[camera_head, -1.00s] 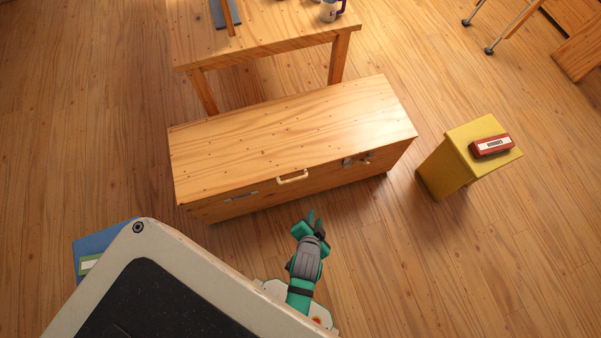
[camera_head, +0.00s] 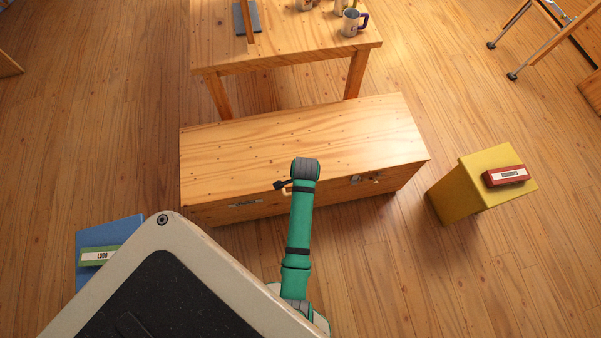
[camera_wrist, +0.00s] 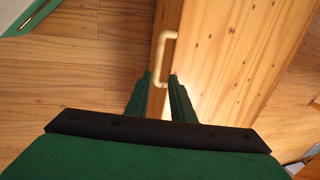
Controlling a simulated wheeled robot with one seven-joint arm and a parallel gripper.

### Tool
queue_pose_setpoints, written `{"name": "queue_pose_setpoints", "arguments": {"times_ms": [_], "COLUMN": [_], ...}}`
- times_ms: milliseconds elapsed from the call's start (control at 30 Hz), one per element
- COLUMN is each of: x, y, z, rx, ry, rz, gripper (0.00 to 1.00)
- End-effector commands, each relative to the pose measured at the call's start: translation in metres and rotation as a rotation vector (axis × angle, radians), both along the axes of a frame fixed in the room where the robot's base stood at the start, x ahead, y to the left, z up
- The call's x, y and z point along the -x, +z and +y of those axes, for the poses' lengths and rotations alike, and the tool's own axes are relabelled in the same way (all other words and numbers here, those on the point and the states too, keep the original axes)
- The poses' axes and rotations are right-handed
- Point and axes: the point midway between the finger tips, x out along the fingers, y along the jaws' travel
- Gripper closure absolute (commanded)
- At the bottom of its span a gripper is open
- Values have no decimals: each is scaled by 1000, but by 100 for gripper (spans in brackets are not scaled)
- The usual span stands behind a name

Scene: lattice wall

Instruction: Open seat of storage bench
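The wooden storage bench (camera_head: 240,150) stands ahead of me in the head view, its seat shut flat. A pale handle (camera_head: 287,192) is at the front edge of the seat, partly hidden behind my arm. In the wrist view the handle (camera_wrist: 166,50) runs up and down on the bench's edge (camera_wrist: 215,75). My gripper (camera_wrist: 161,78) is open, its two green fingers apart on either side of the handle's lower end. I cannot tell whether they touch it. In the head view the gripper is mostly hidden by my wrist; a dark part shows beside the handle.
Metal fittings are on the bench front, left (camera_head: 245,204) and right (camera_head: 366,180). A table with mugs (camera_head: 352,22) stands behind the bench. A yellow stool-like box (camera_head: 460,190) bears a red box (camera_head: 506,176) at right. A blue thing (camera_head: 120,228) with a green box (camera_head: 97,256) is at left.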

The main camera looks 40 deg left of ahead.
Motion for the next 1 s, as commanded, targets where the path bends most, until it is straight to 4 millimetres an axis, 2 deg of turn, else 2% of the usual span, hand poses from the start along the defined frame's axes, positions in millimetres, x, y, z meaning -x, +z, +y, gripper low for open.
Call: {"name": "queue_pose_setpoints", "arguments": {"times_ms": [233, 500, 700, 1000], "x": [-6, -9, -10, -11], "y": [-41, -82, -96, -98], "z": [1, 13, 17, 16], "rx": [2, 0, 0, -2], "ry": [-9, 5, 8, 6], "rz": [3, 0, -1, -3], "gripper": [78, 78, 78, 78]}}
